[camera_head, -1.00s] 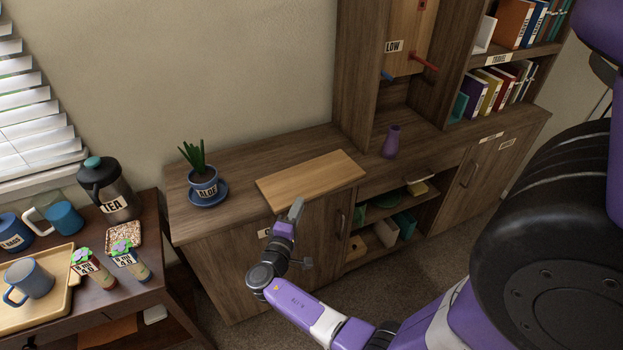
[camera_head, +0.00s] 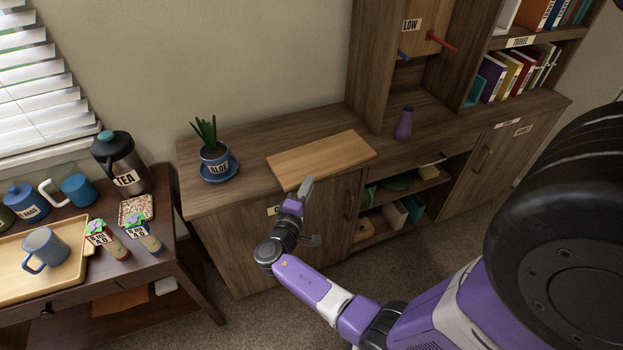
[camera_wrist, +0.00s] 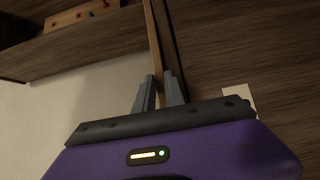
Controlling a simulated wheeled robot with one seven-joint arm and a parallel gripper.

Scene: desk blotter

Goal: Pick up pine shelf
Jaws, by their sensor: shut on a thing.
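The pine shelf (camera_head: 321,159) is a flat, light-wood board lying on top of the brown wooden cabinet (camera_head: 256,143), between the aloe pot and the purple vase. My gripper (camera_head: 305,189) is at the board's front edge in the head view. In the wrist view my gripper (camera_wrist: 160,92) has its two grey fingers shut on the thin edge of the pine shelf (camera_wrist: 153,45), which shows as a narrow pale strip between them. The fingertips' exact contact is partly dark.
An aloe pot (camera_head: 216,162) on a blue saucer stands left of the board, and a purple vase (camera_head: 404,124) stands right of it. A side table (camera_head: 165,226) at left holds a tea jug (camera_head: 121,160), mugs and a tray. An open cubby (camera_head: 400,200) is below the cabinet top.

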